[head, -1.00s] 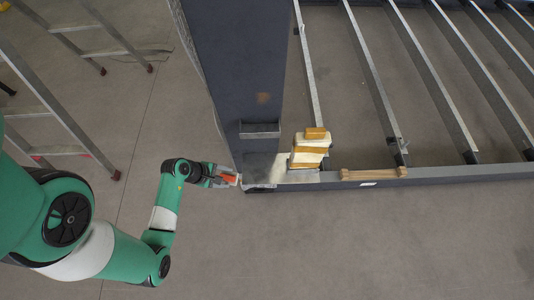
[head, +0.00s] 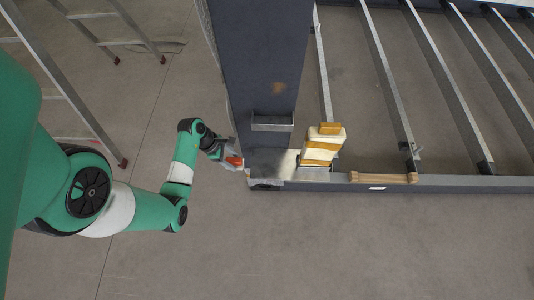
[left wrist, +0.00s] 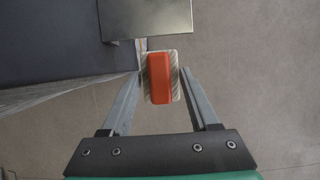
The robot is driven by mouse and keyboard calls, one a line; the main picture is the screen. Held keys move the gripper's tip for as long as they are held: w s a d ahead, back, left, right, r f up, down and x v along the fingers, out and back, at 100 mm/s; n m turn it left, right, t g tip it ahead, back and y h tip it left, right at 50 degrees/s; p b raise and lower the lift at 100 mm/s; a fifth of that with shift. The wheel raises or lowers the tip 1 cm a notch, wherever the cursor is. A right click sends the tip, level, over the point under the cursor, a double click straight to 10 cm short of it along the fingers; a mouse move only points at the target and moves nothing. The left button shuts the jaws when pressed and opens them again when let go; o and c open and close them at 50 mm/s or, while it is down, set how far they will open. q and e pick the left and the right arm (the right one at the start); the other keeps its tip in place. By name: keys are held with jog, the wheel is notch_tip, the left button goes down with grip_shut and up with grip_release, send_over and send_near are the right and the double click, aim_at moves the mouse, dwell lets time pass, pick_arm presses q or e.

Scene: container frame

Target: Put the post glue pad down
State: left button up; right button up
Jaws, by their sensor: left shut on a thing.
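The post glue pad (left wrist: 160,78) shows in the left wrist view as an orange block on a pale, streaked backing. My left gripper (left wrist: 158,72) is shut on it, with one finger along each side. In the head view the orange pad (head: 236,161) shows at the tip of my left gripper (head: 231,159), just left of the foot of the dark post (head: 258,60). In the wrist view the pad's far end is close below a grey metal plate (left wrist: 146,18). I cannot tell whether the pad touches the post. My right gripper is not in view.
A cream-and-tan stack (head: 322,148) stands on the frame's lower beam (head: 450,184), right of the post foot. A wooden bar (head: 384,177) lies along that beam. Ladders (head: 75,85) stand at the upper left. The floor in front of the beam is clear.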

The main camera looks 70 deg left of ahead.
pick_arm(q)
jog(key=w+d, duration=0.1)
jog(key=w, duration=0.1)
jog(key=w+d+b, duration=0.1)
jog(key=w, duration=0.2)
jog(key=w+b, duration=0.1)
jog(key=w, duration=0.2)
jog(key=shift+d+f, duration=0.1)
jog(key=shift+d, duration=0.3)
jog(key=shift+w+d, duration=0.15)
jog(key=shift+w, duration=0.15)
jog(key=w, duration=0.1)
jog(key=w+d, duration=0.1)
jog(key=w+f+b, duration=0.1)
jog(key=shift+w+d, duration=0.2)
jog(key=shift+w, duration=0.2)
jog(key=shift+s, duration=0.1)
jog(key=o, duration=1.2)
jog(key=shift+f, duration=0.1)
